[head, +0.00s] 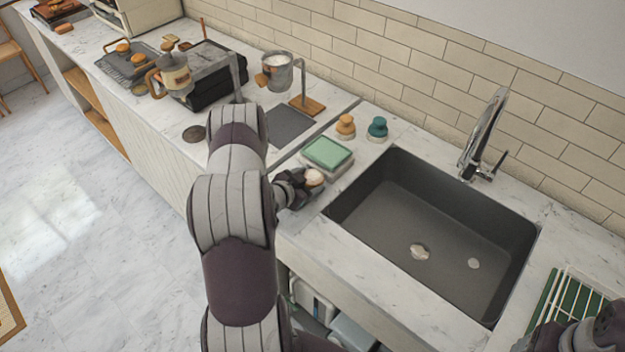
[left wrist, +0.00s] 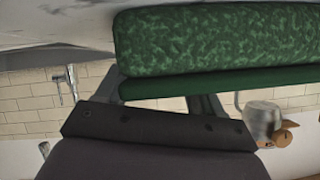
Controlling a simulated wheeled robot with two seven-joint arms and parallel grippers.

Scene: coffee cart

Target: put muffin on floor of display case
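A small round cream and tan thing (head: 314,178), which may be the muffin, shows at the tip of my left gripper (head: 304,187), close to the counter's front edge by the sink. It is partly hidden, and I cannot tell whether the fingers hold it. I cannot make out the display case for sure.
A pale green block (head: 327,152) lies just beyond my left gripper. Orange (head: 345,127) and teal (head: 377,128) knobbed items stand behind it. The dark sink (head: 430,230) and tap (head: 484,135) are to the right. A metal jug (head: 277,72) stands farther back, near a black machine (head: 213,80).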

